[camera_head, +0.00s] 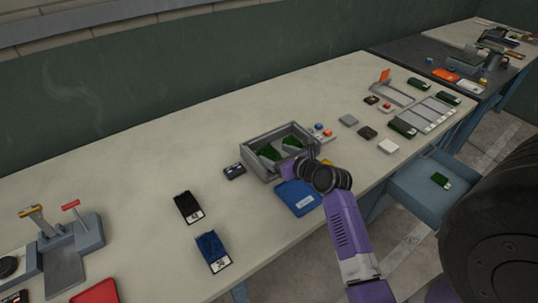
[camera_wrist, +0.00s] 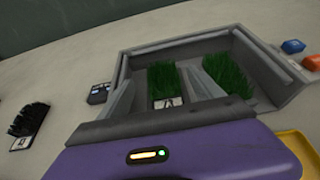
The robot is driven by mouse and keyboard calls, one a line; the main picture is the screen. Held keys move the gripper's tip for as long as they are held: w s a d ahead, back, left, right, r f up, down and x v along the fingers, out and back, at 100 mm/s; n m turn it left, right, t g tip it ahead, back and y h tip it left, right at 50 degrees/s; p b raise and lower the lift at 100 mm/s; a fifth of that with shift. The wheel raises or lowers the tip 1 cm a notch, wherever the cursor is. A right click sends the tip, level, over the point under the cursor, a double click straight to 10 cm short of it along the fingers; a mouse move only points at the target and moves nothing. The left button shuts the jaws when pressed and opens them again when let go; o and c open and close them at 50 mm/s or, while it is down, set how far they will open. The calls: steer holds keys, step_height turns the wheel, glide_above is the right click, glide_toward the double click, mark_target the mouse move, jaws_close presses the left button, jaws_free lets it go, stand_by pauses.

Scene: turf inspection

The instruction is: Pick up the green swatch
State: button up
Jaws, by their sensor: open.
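A green turf swatch (camera_wrist: 163,78) with a pale label at its near end lies in a grey open box (camera_wrist: 190,43). A second green swatch (camera_wrist: 231,76) lies to its right in the same box. In the head view, green also shows inside the box (camera_head: 249,162). My gripper (camera_wrist: 162,84) is open over the box, with one grey finger on each side of the left green swatch in the wrist view. I see no contact with it. The near part of the box is hidden behind my gripper.
A black swatch (camera_head: 188,207) and a blue swatch (camera_head: 212,251) lie left on the pale table. Several small items and trays stand to the right.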

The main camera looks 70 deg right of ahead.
mark_target(271, 152)
steer(key=x, duration=0.5)
steer(key=shift+d+f, duration=0.15)
steer(key=shift+f, duration=0.05)
steer(key=shift+s, duration=0.1)
steer(key=c, duration=1.5)
steer(key=shift+r, duration=0.1)
